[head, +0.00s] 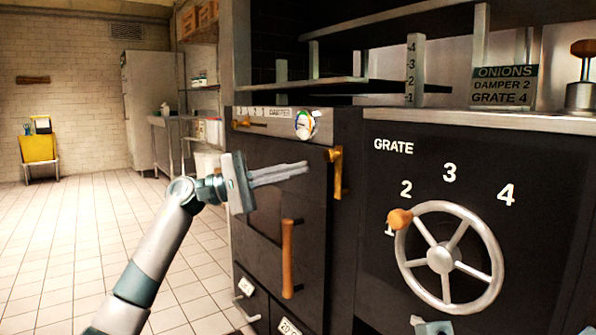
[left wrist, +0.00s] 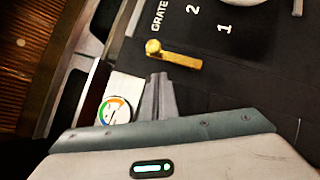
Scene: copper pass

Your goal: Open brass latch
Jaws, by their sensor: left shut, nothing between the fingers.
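The brass latch (head: 336,172) is at the right edge of the dark oven door (head: 262,205). Its bar hangs down from a round knob at the top, along the seam by the frame. The latch also shows in the left wrist view (left wrist: 176,56), beyond my fingertips. My left gripper (head: 306,168) is shut and empty, its fingers pointing right at the latch. The tips look a short way left of the bar, apart from it. In the left wrist view the shut fingers (left wrist: 158,78) end just short of the latch. A grey-green piece, likely my right gripper (head: 432,326), is cut off at the bottom edge.
A wooden door handle (head: 288,258) stands upright below my left fingers. A round dial (head: 305,124) and a brass slider (head: 243,123) sit above the door. The grate handwheel (head: 450,258) is right, its knob near 1. Tiled floor at left is open.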

